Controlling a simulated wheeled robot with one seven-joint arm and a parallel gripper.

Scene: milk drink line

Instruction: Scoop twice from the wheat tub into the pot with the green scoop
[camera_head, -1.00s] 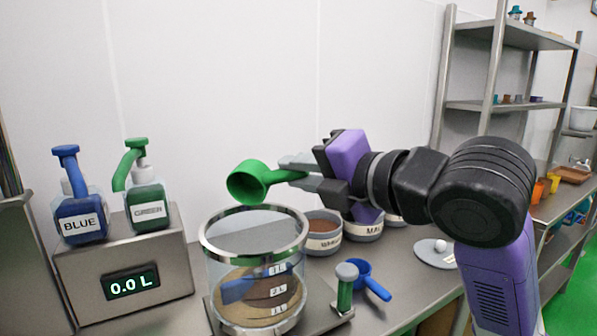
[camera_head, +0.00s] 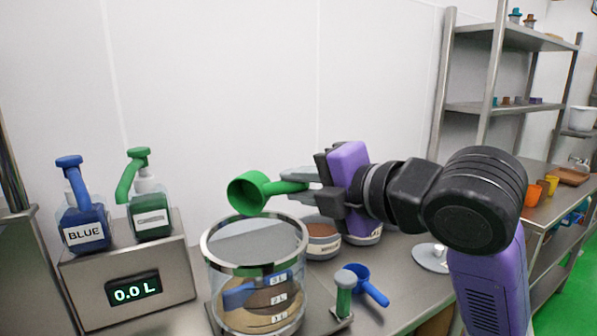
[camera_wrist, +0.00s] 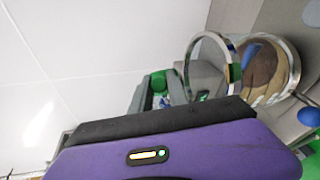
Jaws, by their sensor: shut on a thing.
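My gripper (camera_head: 302,182) is shut on the handle of the green scoop (camera_head: 266,187). The scoop is above the pot's back rim, tipped on its side with its mouth toward the left and the camera; no wheat shows inside it. The clear pot (camera_head: 217,272) with a metal rim stands below, with brown layers at its bottom; it also shows in the wrist view (camera_wrist: 290,65). The wheat tub (camera_head: 325,253) stands behind and right of the pot, partly hidden by the pot and my arm.
Blue (camera_head: 84,225) and green (camera_head: 150,212) pump bottles stand on a metal box (camera_head: 80,287) reading 0.0 L at left. A blue scoop (camera_head: 371,289) and a green-handled post (camera_head: 344,293) are right of the pot. Another tub (camera_head: 366,238) is partly hidden by my arm.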

